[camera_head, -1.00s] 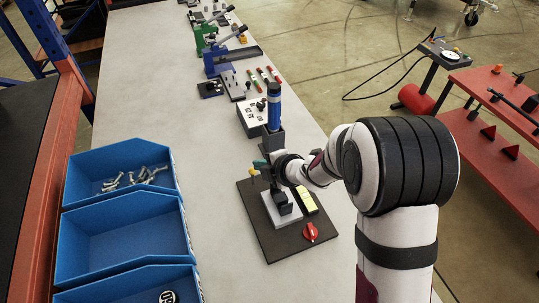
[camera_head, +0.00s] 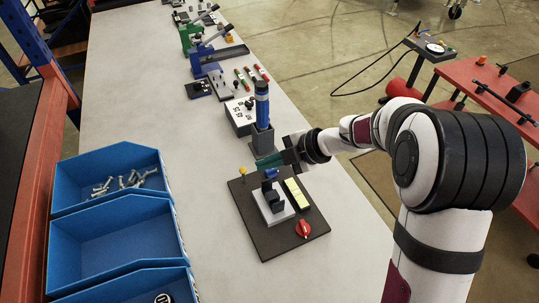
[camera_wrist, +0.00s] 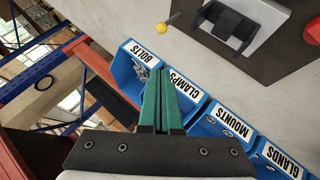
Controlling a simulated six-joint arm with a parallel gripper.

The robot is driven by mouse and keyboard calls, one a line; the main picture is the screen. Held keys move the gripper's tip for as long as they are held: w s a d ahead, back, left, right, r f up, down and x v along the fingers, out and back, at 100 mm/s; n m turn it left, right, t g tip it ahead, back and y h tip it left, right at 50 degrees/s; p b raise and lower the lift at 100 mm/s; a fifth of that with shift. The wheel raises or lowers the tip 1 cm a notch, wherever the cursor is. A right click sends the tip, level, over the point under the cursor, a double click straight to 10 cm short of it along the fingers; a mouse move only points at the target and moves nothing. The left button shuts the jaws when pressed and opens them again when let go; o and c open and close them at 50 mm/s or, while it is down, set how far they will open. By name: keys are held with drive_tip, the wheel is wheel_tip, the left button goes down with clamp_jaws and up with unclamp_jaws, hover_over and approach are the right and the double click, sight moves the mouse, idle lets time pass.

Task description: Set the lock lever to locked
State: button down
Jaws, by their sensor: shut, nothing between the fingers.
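A dark panel (camera_head: 258,238) lies on the table. It carries a grey-white plate with a black bracket (camera_head: 272,197), a small yellow ball knob (camera_head: 242,170) at its far left corner, and a red knob (camera_head: 303,229) at its near right. I cannot tell for sure which of these is the lock lever. My gripper (camera_head: 257,163) is above the panel's far edge, its green fingers shut, empty and pointing left. In the wrist view the fingers (camera_wrist: 164,100) lie together, apart from the yellow ball (camera_wrist: 162,28) and the bracket (camera_wrist: 234,27).
A blue cylinder in a dark holder (camera_head: 262,105) stands just beyond the panel, close to my gripper. Blue bins (camera_head: 110,238) line the left table edge, one holding bolts. A yellow-green block (camera_head: 296,193) sits on the panel. The table between bins and panel is clear.

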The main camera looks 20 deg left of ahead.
sight(243, 176)
drive_tip(key=w+a+f, duration=0.2)
drive_tip(key=a+f, duration=0.3)
drive_tip(key=f, duration=0.2)
drive_tip(key=shift+a+f, duration=0.2)
drive_tip(key=shift+a, duration=0.2)
drive_tip(key=shift+w+a+r, duration=0.15)
drive_tip(key=shift+w+a, duration=0.65)
drive_tip(key=shift+s+d, duration=0.1)
drive_tip(key=shift+d, duration=0.05)
